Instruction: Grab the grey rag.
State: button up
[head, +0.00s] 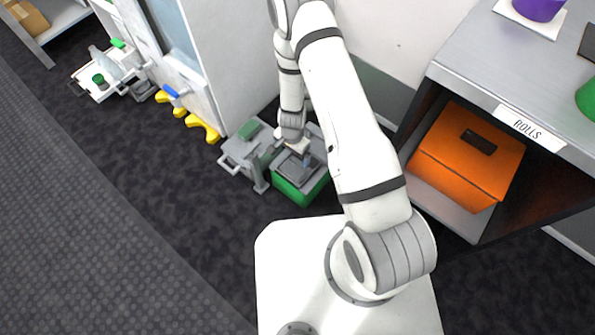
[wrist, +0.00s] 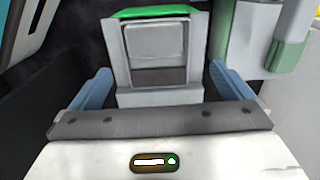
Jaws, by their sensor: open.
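My gripper (head: 303,165) reaches down at the green-and-grey bin (head: 292,194) in the head view, and its arm partly hides the bin. In the wrist view my gripper (wrist: 162,80) has its two blue fingers wide apart, with nothing clamped between them. A grey block with a green top (wrist: 158,45) shows beyond and between the fingertips. I cannot pick out the grey rag for certain in either view; grey surfaces inside the bin are small and partly covered by my gripper.
A grey unit with a green piece on top (head: 250,148) stands directly left of the bin. A white cabinet (head: 230,60) is behind. A grey shelf labelled ROLLS (head: 490,50) holds an orange box (head: 468,150) at right. Dark carpet (head: 180,160) is open at left.

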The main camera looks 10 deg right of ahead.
aim_at(292, 170)
jog(key=f, duration=0.1)
jog(key=s+f, duration=0.1)
jog(key=shift+f, duration=0.35)
jog(key=shift+d+f+b, duration=0.1)
jog(key=shift+f+b, duration=0.65)
jog(key=shift+b, duration=0.15)
jog(key=f+b, duration=0.6)
jog(key=shift+s+a+f+b, duration=0.1)
jog(key=shift+a+f+b, duration=0.05)
jog(key=shift+a+b, duration=0.2)
jog(key=c, duration=0.9)
jog(key=shift+o, duration=0.2)
jog(key=shift+r, duration=0.2)
